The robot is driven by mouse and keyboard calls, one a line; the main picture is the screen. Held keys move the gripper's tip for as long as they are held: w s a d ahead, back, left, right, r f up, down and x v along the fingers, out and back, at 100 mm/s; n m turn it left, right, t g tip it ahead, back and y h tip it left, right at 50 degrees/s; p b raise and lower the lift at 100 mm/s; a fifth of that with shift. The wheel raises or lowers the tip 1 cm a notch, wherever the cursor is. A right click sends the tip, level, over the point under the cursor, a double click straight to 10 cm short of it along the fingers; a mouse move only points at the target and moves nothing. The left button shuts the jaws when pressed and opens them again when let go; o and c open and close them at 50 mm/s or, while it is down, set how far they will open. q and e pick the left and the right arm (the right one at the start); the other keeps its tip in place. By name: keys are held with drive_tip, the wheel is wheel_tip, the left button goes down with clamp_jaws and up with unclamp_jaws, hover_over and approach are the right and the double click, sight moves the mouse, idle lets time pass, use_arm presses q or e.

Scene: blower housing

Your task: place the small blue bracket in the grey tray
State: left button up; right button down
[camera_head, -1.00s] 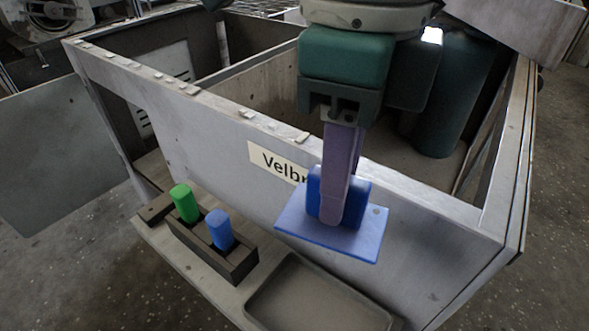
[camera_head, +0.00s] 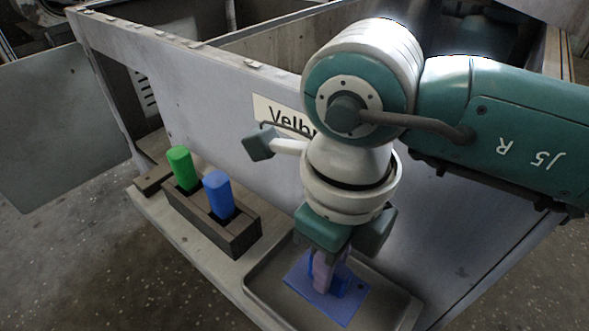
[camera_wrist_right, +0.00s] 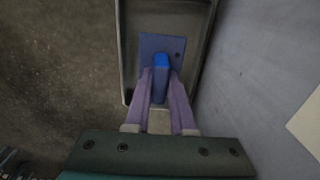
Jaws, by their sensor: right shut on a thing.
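The small blue bracket (camera_head: 342,304) has a flat plate and an upright block. It is in or just above the grey tray (camera_head: 412,312) in the head view; whether the plate touches the tray floor I cannot tell. My right gripper (camera_head: 326,284) points down and is shut on the bracket's upright block. In the right wrist view the purple fingers (camera_wrist_right: 160,92) press on both sides of the block, and the bracket's plate (camera_wrist_right: 150,44) lies within the outline of the tray (camera_wrist_right: 124,60). My left gripper is not in view.
A dark wooden holder (camera_head: 232,240) with a green peg (camera_head: 184,168) and a blue peg (camera_head: 219,194) stands left of the tray on the same shelf (camera_head: 158,212). The grey housing wall (camera_head: 225,125) with a label rises behind. My right arm covers the wall's right part.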

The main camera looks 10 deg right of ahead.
drive_tip(key=shift+f+b, duration=0.55)
drive_tip(key=shift+f, duration=1.35)
drive_tip(key=shift+f, duration=0.1)
drive_tip(key=c, duration=1.2)
unclamp_jaws()
drive_tip(key=shift+f, duration=0.1)
drive_tip(key=shift+c, duration=0.2)
drive_tip(key=o, duration=0.5)
drive_tip(key=shift+r, duration=0.45)
wheel_tip(320, 180, up, 12)
drive_tip(key=p, duration=0.4)
drive_tip(key=shift+f, duration=0.2)
